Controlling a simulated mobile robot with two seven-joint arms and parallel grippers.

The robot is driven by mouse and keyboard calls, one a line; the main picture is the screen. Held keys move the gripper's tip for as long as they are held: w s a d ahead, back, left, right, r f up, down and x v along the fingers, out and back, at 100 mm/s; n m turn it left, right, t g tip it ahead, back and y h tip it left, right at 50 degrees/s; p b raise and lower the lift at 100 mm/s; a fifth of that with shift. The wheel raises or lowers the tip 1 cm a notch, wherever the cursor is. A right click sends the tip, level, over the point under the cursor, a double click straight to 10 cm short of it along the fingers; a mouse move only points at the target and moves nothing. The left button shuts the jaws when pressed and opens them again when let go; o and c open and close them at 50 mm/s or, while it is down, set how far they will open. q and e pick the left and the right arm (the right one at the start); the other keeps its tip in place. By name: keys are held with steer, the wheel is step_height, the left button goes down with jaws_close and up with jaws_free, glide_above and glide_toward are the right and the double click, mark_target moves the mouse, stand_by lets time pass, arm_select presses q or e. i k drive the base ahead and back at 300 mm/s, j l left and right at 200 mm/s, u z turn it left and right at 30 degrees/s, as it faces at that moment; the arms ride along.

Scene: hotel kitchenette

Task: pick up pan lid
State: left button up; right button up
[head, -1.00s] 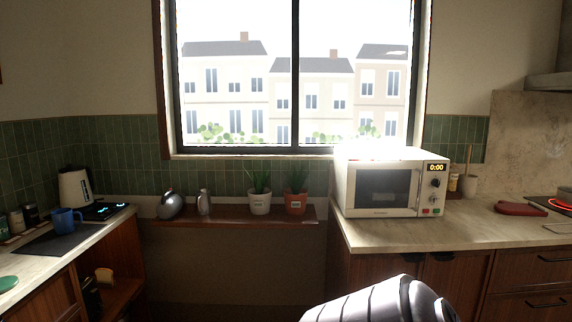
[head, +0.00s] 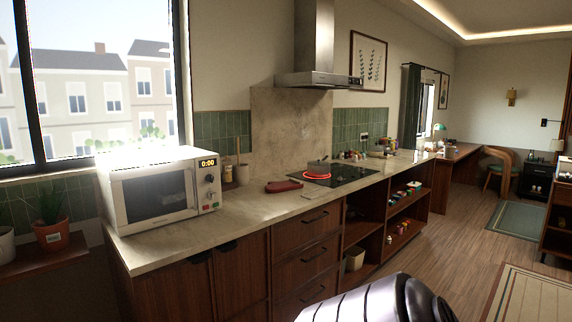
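No separate pan lid can be made out. Neither gripper's fingers are in view.
A white microwave (head: 160,190) stands on the near left end of the counter (head: 180,236). A dark red item (head: 284,186) lies on the counter before the cooktop. Open shelves (head: 402,215) hold small items.

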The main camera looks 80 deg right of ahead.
mark_target(318, 162)
steer(key=z, duration=2.75)
steer(key=i+l+z, duration=0.45)
steer(key=i+z, duration=0.2)
steer(key=i, duration=0.2)
steer(key=i+l+z, duration=0.1)
steer(key=i+z, duration=0.3)
steer(key=i, duration=0.85)
steer(key=i+l+u, duration=0.1)
steer(key=i+u, duration=0.25)
steer(key=i, duration=0.2)
steer(key=i+l+u, duration=0.35)
steer(key=i, duration=0.2)
steer(key=i+l+u, duration=0.15)
steer(key=u, duration=0.35)
steer(key=i+l+u, duration=0.3)
steer(key=u, duration=0.15)
steer(key=i+l+u, duration=0.2)
steer(key=u, duration=0.3)
steer(key=i+l+u, duration=0.1)
steer(key=l+u, duration=0.35)
